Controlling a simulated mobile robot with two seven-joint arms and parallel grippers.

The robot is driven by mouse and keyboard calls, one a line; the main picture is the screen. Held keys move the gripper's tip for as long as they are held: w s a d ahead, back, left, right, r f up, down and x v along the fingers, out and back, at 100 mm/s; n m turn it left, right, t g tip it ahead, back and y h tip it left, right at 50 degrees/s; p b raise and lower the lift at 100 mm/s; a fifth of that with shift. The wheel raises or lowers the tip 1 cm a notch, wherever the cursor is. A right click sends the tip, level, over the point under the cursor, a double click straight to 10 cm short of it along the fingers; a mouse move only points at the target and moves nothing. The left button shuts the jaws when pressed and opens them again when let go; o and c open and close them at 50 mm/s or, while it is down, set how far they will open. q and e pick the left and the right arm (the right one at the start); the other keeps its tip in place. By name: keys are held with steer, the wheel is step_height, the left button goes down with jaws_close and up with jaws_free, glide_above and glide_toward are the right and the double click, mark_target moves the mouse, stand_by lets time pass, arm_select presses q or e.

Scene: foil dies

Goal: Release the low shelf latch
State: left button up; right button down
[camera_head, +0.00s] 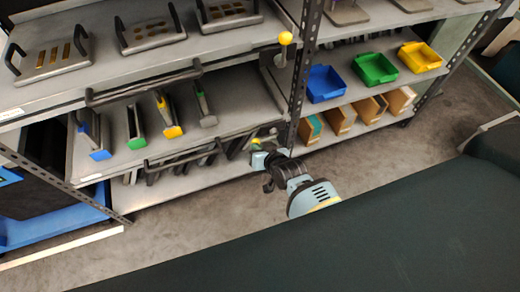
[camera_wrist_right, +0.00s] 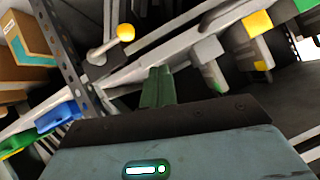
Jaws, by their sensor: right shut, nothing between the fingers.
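The low shelf latch (camera_head: 256,142) shows its yellow ball knob at the right end of the lower shelf in the head view, just beyond my right gripper (camera_head: 260,158). In the right wrist view the latch's yellow ball (camera_wrist_right: 126,32) sits on a short pale lever beside the dark perforated post. There my right gripper's green fingers (camera_wrist_right: 158,76) are together and empty. They are to the right of and below the ball in the picture, apart from it. The gripper partly hides the latch base in the head view. My left gripper is not in view.
An upper latch with a yellow ball (camera_head: 286,38) is on the shelf above. Dark handle bars (camera_head: 145,84) run along the shelf fronts. Dies with coloured ends (camera_head: 172,131) stand on the shelf. Blue (camera_head: 325,84), green and yellow bins are right of the post. The floor in front is clear.

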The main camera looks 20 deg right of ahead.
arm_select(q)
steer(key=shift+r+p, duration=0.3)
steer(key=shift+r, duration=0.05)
arm_select(e)
steer(key=shift+s+a+r, duration=0.1)
steer(key=shift+s+r, duration=0.3)
steer(key=shift+s, duration=0.25)
steer(key=shift+s+a+r, duration=0.1)
steer(key=shift+s+r, duration=0.3)
steer(key=shift+s, duration=0.2)
